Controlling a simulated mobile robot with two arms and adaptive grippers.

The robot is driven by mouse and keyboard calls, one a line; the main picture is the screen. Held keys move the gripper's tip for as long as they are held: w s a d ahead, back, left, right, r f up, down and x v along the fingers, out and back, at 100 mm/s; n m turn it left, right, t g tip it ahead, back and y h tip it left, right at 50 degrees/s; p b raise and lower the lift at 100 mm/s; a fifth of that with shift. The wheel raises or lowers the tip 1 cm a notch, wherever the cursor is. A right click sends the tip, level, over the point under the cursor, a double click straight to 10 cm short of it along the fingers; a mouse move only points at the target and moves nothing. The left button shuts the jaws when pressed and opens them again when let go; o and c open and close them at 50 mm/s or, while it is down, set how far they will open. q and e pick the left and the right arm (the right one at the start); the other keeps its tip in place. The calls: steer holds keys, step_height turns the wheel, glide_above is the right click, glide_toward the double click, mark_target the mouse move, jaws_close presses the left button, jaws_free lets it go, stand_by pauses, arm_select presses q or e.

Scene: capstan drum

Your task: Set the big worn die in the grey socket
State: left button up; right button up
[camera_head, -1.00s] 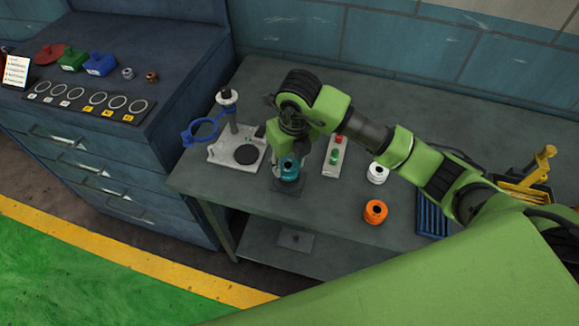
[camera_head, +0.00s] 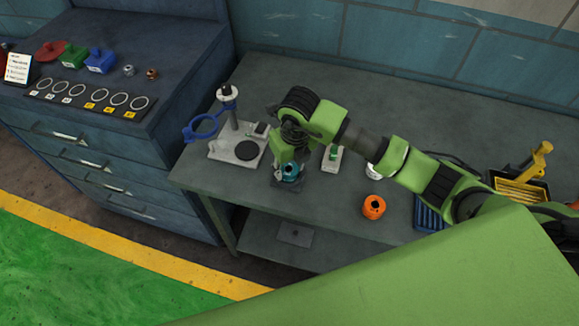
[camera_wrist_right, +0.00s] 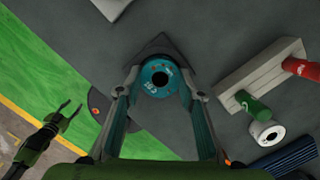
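The teal ring-shaped die (camera_head: 291,172) with a dark hole sits at a small dark grey base (camera_head: 287,184) near the table's front edge. I take it for the big worn die and the base for the grey socket. In the right wrist view the die (camera_wrist_right: 160,77) lies between the fingertips of my right gripper (camera_wrist_right: 160,82), which close in on both sides. The dark base (camera_wrist_right: 160,45) shows behind it. I cannot tell how deep the die sits. My left gripper (camera_wrist_right: 70,108) shows apart from the table over the floor, fingers spread and empty.
A block with a green knob (camera_head: 333,157), a white ring part (camera_head: 373,170) and an orange one (camera_head: 374,207) are to the right. A blue tray (camera_head: 428,215) lies farther right.

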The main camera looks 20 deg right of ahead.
mark_target(292, 174)
steer(key=o, duration=0.3)
steer(key=shift+s+f, duration=0.15)
steer(key=shift+f, duration=0.05)
steer(key=shift+o, duration=0.2)
steer(key=shift+r, duration=0.1)
steer(key=shift+r+p, duration=0.35)
steer(key=shift+p, duration=0.15)
steer(key=shift+w+r, duration=0.2)
steer(key=shift+r, duration=0.15)
step_height(292, 174, up, 11)
steer(key=s+b, duration=0.2)
steer(key=b, duration=0.1)
steer(key=shift+d+r+b, duration=0.15)
steer(key=shift+r+b, duration=0.05)
steer(key=shift+b, duration=0.1)
